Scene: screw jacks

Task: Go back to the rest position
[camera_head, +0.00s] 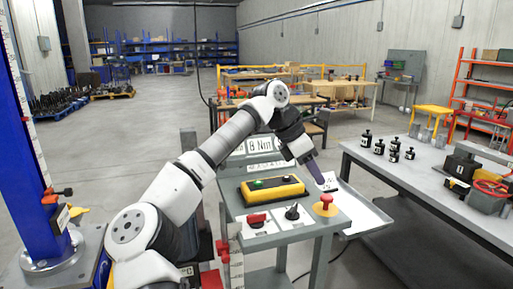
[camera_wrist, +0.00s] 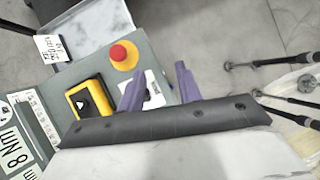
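My gripper (camera_head: 320,176) hangs at the end of my bent arm, above the grey control stand (camera_head: 283,231). In the wrist view its two purple fingers (camera_wrist: 157,86) are spread apart. Nothing shows held between them; part of the panel with a black knob shows beyond. In the head view the fingers overlap and look close to the red mushroom button (camera_head: 325,204); I cannot tell the exact gap. The yellow control box (camera_head: 273,189) with a green button lies on the stand to the left of the fingers.
A red switch (camera_head: 257,220) and a black rotary switch (camera_head: 292,212) sit along the stand's front. A sheet-metal tray (camera_head: 358,215) adjoins its right side. A grey workbench (camera_head: 430,183) with black weights stands right. A blue column (camera_head: 33,150) stands left.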

